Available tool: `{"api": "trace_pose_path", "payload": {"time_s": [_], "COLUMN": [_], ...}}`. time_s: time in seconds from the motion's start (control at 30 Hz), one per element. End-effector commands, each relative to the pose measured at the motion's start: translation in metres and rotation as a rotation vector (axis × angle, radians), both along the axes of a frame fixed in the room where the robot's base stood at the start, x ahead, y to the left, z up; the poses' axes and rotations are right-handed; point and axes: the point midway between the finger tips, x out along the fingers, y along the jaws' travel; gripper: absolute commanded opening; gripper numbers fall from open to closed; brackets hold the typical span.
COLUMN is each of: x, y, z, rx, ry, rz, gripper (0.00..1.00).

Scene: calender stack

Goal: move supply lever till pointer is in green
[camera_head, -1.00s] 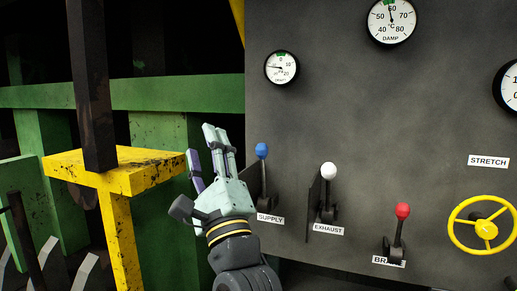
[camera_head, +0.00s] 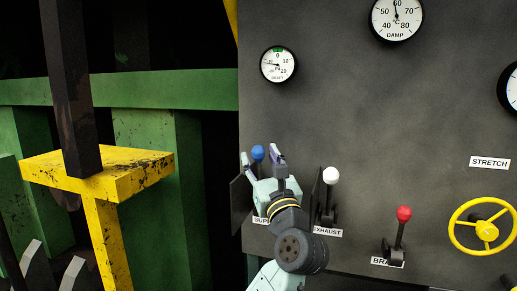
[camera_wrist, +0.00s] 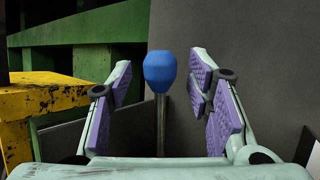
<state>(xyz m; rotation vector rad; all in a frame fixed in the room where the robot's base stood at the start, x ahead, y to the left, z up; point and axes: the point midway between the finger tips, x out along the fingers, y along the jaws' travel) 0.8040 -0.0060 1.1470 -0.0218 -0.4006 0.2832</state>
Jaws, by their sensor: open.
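The supply lever has a blue knob (camera_head: 258,153) on a thin metal stem, and in the wrist view the knob (camera_wrist: 160,70) stands upright between my fingers. My gripper (camera_head: 263,160) is open around the lever, with a gap on both sides of the knob. My gripper hides the lever's base and part of the SUPPLY label (camera_head: 260,220). The draft gauge (camera_head: 278,64) is above; its needle points to the left, and its green band is at the top near 0. The needle appears outside the green.
The exhaust lever with a white knob (camera_head: 331,175) stands close to the right of my gripper, beside a dark plate. A red-knobbed lever (camera_head: 404,214) and a yellow handwheel (camera_head: 486,231) are farther right. A yellow post (camera_head: 100,180) stands at left.

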Motion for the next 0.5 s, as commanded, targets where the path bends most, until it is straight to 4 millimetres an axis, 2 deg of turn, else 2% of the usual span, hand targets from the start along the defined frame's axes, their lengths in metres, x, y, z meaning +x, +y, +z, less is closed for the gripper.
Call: {"api": "trace_pose_path", "payload": {"time_s": [0.2,0.5], "x": [0.017,0.018], "y": [0.005,0.006], "z": [0.008,0.008], "rx": [0.000,-0.001], "ry": [0.000,-0.001], "rz": [-0.001,-0.002], "gripper": [0.46,0.46]}}
